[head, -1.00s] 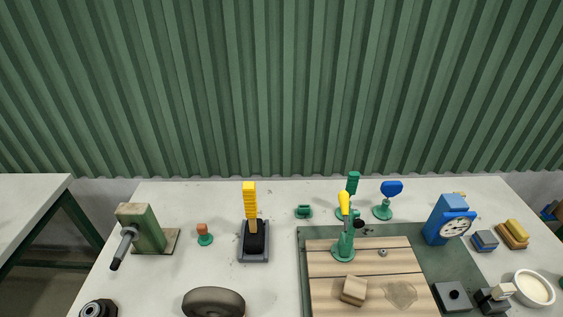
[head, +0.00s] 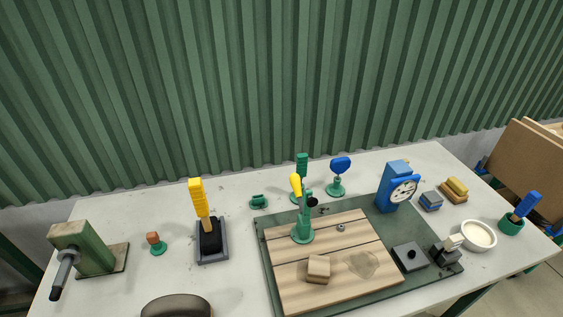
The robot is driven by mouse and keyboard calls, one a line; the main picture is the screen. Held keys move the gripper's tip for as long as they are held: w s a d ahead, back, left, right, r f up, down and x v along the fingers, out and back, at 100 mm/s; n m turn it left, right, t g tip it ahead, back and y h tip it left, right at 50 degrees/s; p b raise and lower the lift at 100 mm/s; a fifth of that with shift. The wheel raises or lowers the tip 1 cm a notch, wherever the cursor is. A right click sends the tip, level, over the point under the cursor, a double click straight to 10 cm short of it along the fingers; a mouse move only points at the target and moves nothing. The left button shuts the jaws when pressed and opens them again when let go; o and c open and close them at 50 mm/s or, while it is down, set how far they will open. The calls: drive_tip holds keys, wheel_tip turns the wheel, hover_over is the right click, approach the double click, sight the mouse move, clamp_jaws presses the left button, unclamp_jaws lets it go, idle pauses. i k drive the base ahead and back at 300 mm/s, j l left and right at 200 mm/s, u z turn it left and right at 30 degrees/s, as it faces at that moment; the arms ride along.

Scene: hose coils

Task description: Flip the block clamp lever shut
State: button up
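A green clamp (head: 303,233) with a yellow-tipped lever (head: 296,186) stands on the wooden board (head: 330,292). Its lever points up, and a black knob (head: 312,202) sits at its right side. A small wooden block (head: 318,268) lies on the board in front of the clamp. Whether the clamp touches the block is hard to tell, but they look apart. Another upright yellow lever (head: 200,199) rises from a black base (head: 211,240) to the left. My gripper is not in view.
A green mat (head: 268,272) lies under the board. Behind it stand a green post (head: 302,164) and a blue-topped one (head: 341,166). A blue dial gauge (head: 403,190), white bowl (head: 478,236) and black blocks (head: 410,256) are at right. A green machine (head: 82,248) and dark round object (head: 177,308) are at left.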

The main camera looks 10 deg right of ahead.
sight(294, 178)
drive_tip(key=i+j+z, duration=0.1)
drive_tip(key=j+z, duration=0.25)
drive_tip(key=j, duration=0.5)
drive_tip(key=j+z, duration=0.3)
drive_tip(key=j, duration=0.55)
drive_tip(key=k+j+z, duration=0.1)
drive_tip(key=j+z, duration=0.25)
drive_tip(key=j, duration=0.55)
